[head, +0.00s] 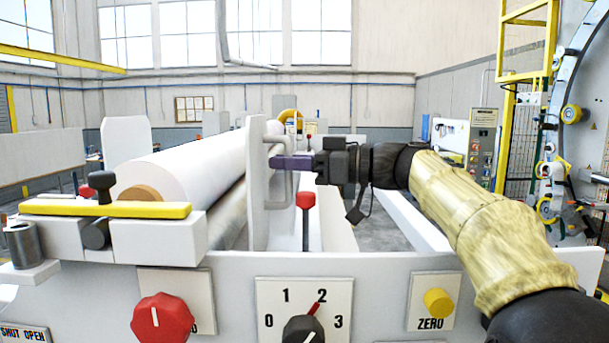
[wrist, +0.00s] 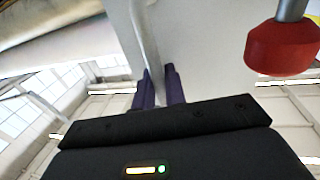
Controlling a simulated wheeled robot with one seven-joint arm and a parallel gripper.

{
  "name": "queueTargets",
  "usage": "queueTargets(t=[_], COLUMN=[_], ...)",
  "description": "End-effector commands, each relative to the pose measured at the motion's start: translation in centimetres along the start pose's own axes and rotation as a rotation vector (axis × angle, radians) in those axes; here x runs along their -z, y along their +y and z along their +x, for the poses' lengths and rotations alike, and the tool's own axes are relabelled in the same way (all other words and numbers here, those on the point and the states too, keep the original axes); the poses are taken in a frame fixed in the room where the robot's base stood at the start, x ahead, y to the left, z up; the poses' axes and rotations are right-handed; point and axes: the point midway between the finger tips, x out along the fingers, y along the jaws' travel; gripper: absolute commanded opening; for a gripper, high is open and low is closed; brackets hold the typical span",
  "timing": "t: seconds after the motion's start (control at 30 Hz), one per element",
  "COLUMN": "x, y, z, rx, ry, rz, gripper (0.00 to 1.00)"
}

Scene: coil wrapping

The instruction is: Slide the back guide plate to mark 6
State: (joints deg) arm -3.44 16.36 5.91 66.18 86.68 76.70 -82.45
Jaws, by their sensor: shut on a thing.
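The guide plate (head: 257,190) is an upright white plate beside the right end of a large white roll (head: 190,165). A grey bar handle (head: 288,190) stands out from its right face. My gripper (head: 283,162) reaches in from the right, and its purple fingers are shut on the upper part of the handle. In the wrist view, the fingers (wrist: 160,85) sit on either side of the grey handle bar (wrist: 144,40), with the pale plate (wrist: 205,45) behind. I see no numbered scale for the plate, so its mark cannot be read.
A red-knobbed lever (head: 305,202) stands just right of the plate, below my gripper; its red knob (wrist: 284,46) is close in the wrist view. The front panel holds a red knob (head: 162,318), a 0–3 dial (head: 303,328) and a yellow button (head: 438,303). A yellow bar (head: 105,209) lies at left.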

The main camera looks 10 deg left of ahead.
Motion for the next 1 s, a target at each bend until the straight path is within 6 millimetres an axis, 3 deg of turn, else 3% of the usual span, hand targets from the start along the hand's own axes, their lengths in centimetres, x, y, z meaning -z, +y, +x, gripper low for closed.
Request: queueTargets(t=[0.33,0.37,0.43,0.77,1.0], x=[-0.1,-0.1,-0.1,-0.1,-0.3], y=[-0.5,-0.5,-0.5,-0.3,-0.3], z=[0.3,0.3,0.3,0.0,-2.7], rx=[0.014,0.014,0.013,0.007,0.005], ry=[-0.004,-0.004,-0.004,-0.002,-0.002], rz=[0.002,0.002,0.002,0.001,-0.001], gripper=[0.0,0.18,0.3,0.3,0.3])
